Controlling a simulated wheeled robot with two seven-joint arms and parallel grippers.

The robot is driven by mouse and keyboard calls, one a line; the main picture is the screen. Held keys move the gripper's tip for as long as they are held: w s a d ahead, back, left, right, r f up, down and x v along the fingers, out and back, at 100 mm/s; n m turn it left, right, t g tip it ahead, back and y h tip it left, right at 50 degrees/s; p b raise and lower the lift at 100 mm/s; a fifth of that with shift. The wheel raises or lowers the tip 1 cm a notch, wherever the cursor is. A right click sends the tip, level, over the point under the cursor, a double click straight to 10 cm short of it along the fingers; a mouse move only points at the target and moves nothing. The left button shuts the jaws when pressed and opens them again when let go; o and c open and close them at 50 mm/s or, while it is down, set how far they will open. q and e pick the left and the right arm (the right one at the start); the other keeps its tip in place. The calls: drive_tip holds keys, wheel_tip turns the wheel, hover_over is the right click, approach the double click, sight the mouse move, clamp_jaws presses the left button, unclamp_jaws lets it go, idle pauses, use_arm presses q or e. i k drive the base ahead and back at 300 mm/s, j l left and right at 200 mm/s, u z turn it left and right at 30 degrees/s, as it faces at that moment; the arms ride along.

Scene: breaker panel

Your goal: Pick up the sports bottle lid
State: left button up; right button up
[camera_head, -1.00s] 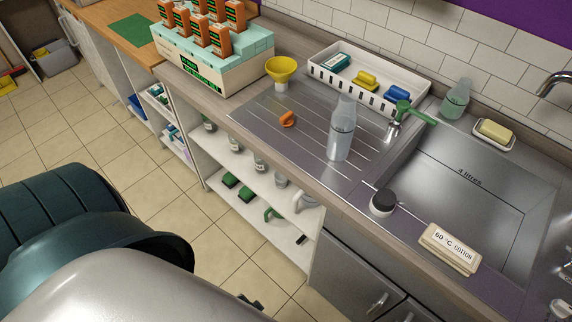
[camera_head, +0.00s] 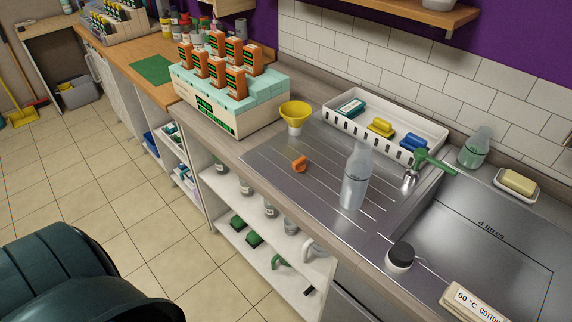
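A small orange piece (camera_head: 299,164), which looks like the sports bottle lid, lies on the ribbed steel drainboard (camera_head: 262,160). A clear, pale bottle (camera_head: 355,180) stands upright on the drainboard, to the right of the orange piece and apart from it. No cap shows clearly on the bottle's top. Neither of my grippers is in view.
A yellow funnel-like cup (camera_head: 295,113) stands behind the orange piece. A white basket (camera_head: 436,136) holds several items at the back. A black-topped round object (camera_head: 400,256) and a label block (camera_head: 470,302) sit by the sink (camera_head: 470,200). Shelves lie below.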

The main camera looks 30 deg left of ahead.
sight(299, 166)
drive_tip(key=i+u, duration=0.15)
drive_tip(key=u, duration=0.2)
drive_tip(key=i+u, duration=0.15)
drive_tip(key=u, duration=0.2)
drive_tip(key=i+u, duration=0.1)
drive_tip(key=u, duration=0.25)
